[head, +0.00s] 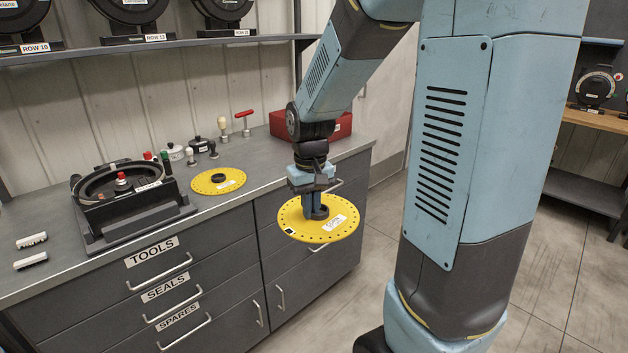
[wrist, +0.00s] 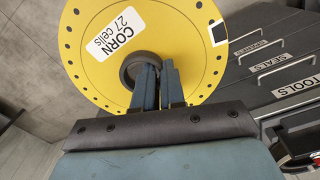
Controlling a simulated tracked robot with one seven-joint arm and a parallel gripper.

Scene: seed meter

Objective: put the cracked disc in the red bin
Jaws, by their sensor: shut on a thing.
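My gripper (head: 315,208) is shut on the dark hub ring of a yellow disc (head: 338,217) and holds it in front of the cabinet, out past the counter's front edge. In the wrist view the disc (wrist: 100,75) has holes around its rim, a white label reading "CORN 27 cells" and a small dark, white-edged mark near the rim. I cannot make out a crack on it. A second yellow disc (head: 206,182) with a black hub lies flat on the counter. The red bin (head: 345,126) stands at the counter's right end, behind my arm, partly hidden.
The black seed meter housing (head: 130,195) stands open on the grey counter (head: 235,197). Small jars, knobs and a red-handled tool (head: 244,115) stand along the back. Two white brushes (head: 31,240) lie at left. The drawers below are closed; floor is clear at right.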

